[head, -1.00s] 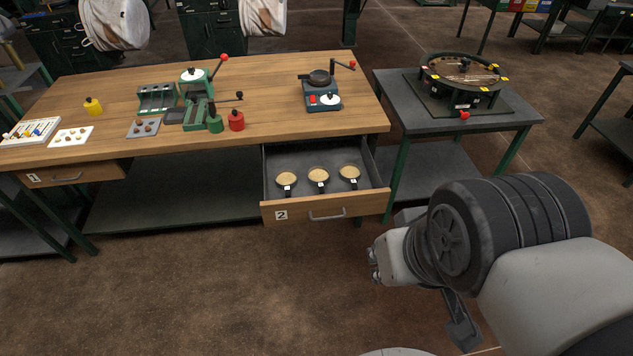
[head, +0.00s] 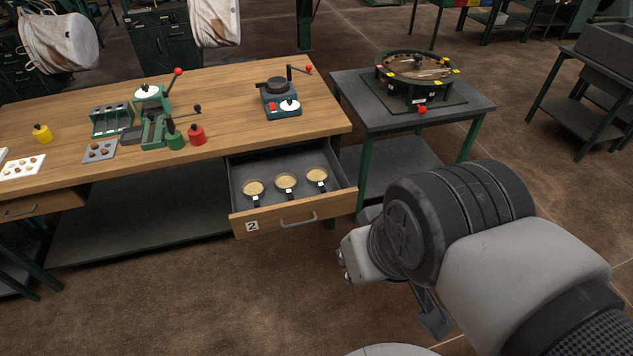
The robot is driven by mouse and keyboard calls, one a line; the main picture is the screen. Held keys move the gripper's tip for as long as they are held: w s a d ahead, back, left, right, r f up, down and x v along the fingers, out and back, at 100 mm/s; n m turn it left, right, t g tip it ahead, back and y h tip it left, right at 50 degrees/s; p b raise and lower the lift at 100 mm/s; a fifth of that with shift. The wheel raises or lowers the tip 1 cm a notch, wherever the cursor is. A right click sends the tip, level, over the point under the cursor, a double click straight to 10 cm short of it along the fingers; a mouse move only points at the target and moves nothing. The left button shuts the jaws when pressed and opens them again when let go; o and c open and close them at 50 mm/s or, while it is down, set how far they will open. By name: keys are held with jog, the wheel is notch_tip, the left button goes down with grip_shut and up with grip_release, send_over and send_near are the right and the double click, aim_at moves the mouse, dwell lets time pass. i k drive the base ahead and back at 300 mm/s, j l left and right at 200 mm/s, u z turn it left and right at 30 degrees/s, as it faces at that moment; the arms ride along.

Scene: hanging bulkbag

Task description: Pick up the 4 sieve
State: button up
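Three small round sieves with pale mesh and dark handles lie in a row in the open drawer 2: a left one (head: 253,188), a middle one (head: 286,182) and a right one (head: 317,175). Each has a small white tag on its handle, too small to read, so I cannot tell which is the 4 sieve. My arm reaches in from the lower right, with its wrist to the right of and in front of the drawer. A dark part below the wrist seems to be my gripper (head: 433,315), mostly hidden. It is apart from the sieves; its opening cannot be seen.
The drawer (head: 273,222) sticks out from the wooden workbench (head: 225,110), which carries a green press (head: 153,115) and a blue device (head: 280,100). A grey table (head: 360,110) with a round fixture (head: 418,70) stands to the right. The floor before the drawer is clear.

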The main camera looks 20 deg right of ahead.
aim_at(315, 175)
jog(key=i+l+u, duration=0.25)
jog(key=i+l, duration=0.2)
jog(key=i, duration=0.25)
jog(key=i+l+u, duration=0.3)
jog(key=i+l, duration=0.25)
jog(key=i, duration=0.05)
